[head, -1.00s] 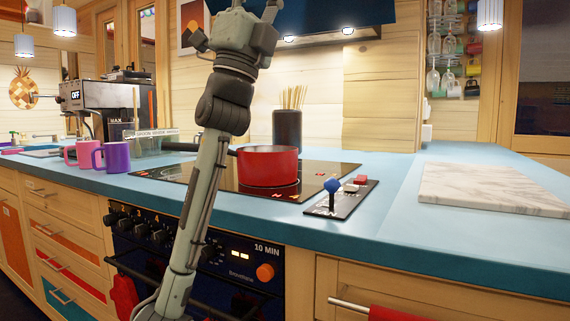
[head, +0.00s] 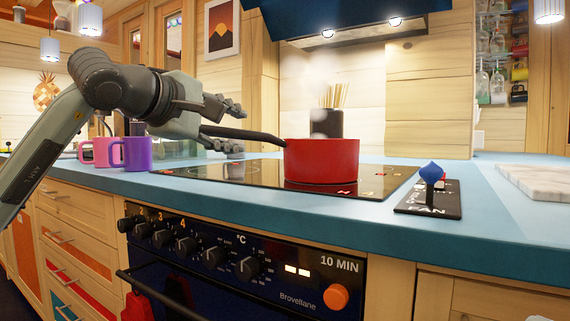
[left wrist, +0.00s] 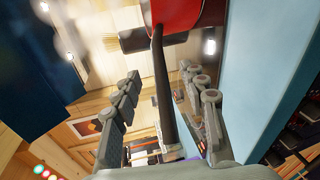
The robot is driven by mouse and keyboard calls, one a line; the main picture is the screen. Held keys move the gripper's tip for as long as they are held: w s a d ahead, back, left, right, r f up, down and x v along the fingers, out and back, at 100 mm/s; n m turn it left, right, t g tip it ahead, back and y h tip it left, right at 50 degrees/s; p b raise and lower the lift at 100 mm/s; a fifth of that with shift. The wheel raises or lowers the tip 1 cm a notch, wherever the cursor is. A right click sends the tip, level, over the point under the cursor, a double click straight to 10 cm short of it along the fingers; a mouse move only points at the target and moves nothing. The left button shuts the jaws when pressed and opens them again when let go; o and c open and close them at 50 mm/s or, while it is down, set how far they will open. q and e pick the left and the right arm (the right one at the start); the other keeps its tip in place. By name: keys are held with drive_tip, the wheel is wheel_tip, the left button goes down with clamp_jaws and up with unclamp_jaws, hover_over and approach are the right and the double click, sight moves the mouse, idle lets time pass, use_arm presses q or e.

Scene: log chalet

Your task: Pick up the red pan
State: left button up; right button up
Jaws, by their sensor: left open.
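The red pan (head: 321,160) stands on the black cooktop (head: 265,178), and its dark handle (head: 262,135) points left. My left gripper (head: 238,128) is open at the handle's outer end, with one finger above it and one below. In the left wrist view, the pan (left wrist: 188,14) is at the top, and its handle (left wrist: 161,80) runs down between the two open fingers of my left gripper (left wrist: 165,92). The fingers look apart from the handle on both sides. My right gripper is not in view.
A purple mug (head: 133,154) and a pink mug (head: 96,151) stand on the blue counter left of the cooktop. A black control panel with a blue lever (head: 431,173) is right of the pan. A dark container with sticks (head: 328,123) stands behind. A range hood (head: 360,16) hangs above.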

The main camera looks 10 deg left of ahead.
sight(252, 132)
use_arm(q)
drive_tip(key=x, duration=0.7)
drive_tip(key=shift+w+d+b, duration=0.2)
drive_tip(key=shift+b, duration=0.1)
clamp_jaws()
drive_tip(key=shift+r, duration=0.35)
